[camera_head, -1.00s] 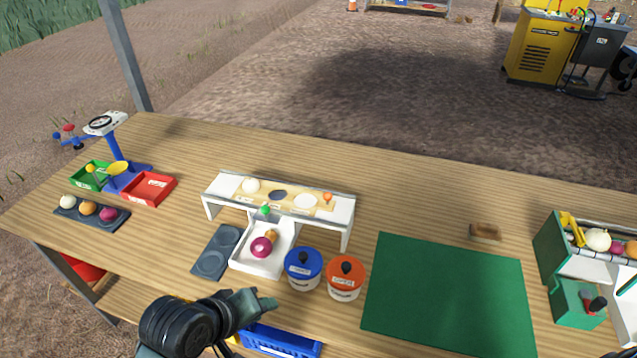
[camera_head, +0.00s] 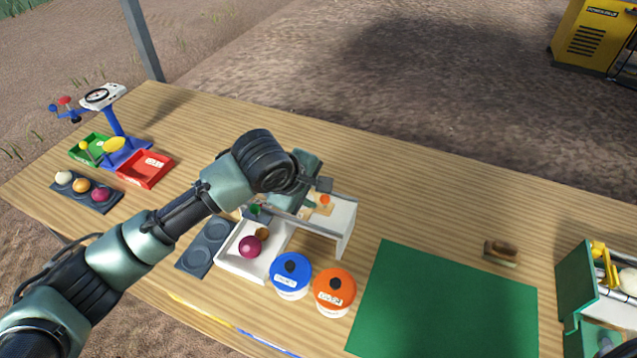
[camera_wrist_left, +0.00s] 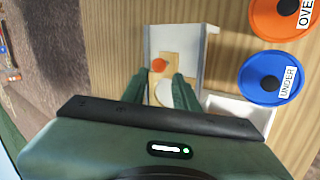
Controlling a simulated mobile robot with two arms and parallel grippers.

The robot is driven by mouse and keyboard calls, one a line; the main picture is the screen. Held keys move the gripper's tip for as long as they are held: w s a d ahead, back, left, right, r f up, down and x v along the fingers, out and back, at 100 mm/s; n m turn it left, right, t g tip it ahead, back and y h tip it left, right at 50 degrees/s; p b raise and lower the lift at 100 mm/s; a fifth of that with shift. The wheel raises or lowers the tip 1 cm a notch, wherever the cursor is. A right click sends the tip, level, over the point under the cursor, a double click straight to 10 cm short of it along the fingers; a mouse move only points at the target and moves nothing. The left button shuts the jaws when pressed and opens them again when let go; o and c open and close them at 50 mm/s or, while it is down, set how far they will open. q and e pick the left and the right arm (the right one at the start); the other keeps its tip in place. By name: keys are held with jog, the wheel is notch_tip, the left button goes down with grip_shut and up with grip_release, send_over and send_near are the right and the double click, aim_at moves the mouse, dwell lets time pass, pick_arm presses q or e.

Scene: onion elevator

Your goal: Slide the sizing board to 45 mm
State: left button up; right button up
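The sizing board is a light wooden strip (camera_head: 318,210) with holes and an orange knob (camera_head: 325,199), set on a white stand (camera_head: 342,232). My left gripper (camera_head: 324,186) is above the stand and hides much of the board in the head view. In the left wrist view, the gripper's two fingers (camera_wrist_left: 159,80) are apart, one on each side of the board (camera_wrist_left: 171,62), with the orange knob (camera_wrist_left: 159,65) between and just beyond their tips. I cannot tell if they touch the board. The scale marks are not readable. My right gripper is not in view.
A white tray (camera_head: 229,265) with a purple and an orange-brown onion sits before the stand. A blue-lidded tub (camera_head: 291,270) and an orange-lidded tub (camera_head: 335,289) stand close by, right of it. A green mat (camera_head: 445,305) and brush (camera_head: 500,253) lie farther right.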

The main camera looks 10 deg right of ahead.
aim_at(324, 199)
pick_arm(q)
jog(key=x, duration=0.2)
jog(key=shift+d+f, duration=0.1)
jog(key=shift+f, duration=0.2)
jog(key=x, duration=0.3)
jog(key=shift+w+d+r+p, duration=0.1)
jog(key=shift+w+r+p, duration=0.05)
jog(key=shift+p, duration=0.2)
jog(key=shift+w+d+f, duration=0.2)
jog(key=shift+f, duration=0.35)
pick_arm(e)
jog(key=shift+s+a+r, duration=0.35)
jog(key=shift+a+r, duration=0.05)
pick_arm(q)
grip_shut()
jog(key=shift+s+d, duration=0.3)
jog(key=shift+d, duration=0.15)
jog(key=s+d+p, duration=0.2)
jog(key=s+d, duration=0.2)
jog(key=d, duration=0.2)
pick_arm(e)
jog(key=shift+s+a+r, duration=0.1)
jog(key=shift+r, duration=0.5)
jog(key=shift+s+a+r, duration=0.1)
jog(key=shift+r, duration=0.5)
